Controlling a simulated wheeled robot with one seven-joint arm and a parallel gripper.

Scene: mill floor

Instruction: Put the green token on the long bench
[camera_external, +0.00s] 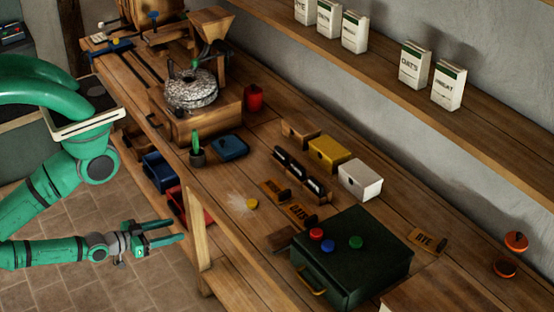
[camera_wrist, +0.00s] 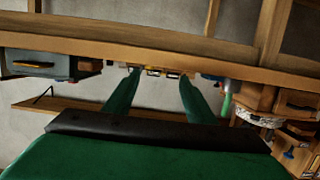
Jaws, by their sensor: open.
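The green token (camera_external: 355,242) is a small round disc lying on the lid of a dark green box (camera_external: 350,275), which stands on the near part of the long bench (camera_external: 250,172). A red token (camera_external: 316,234) and a blue token (camera_external: 327,247) lie on the same lid, to its left. My gripper (camera_external: 178,231) is open and empty, off the bench's front side and well to the left of the box. In the wrist view my gripper (camera_wrist: 160,75) points at the bench (camera_wrist: 150,52), which appears upside down; I cannot make out the green token there.
A yellow token (camera_external: 252,204) lies on the bench. A wooden post and rail (camera_external: 197,240) stand between my gripper and the box. Yellow (camera_external: 331,153) and white (camera_external: 360,180) boxes stand at the back.

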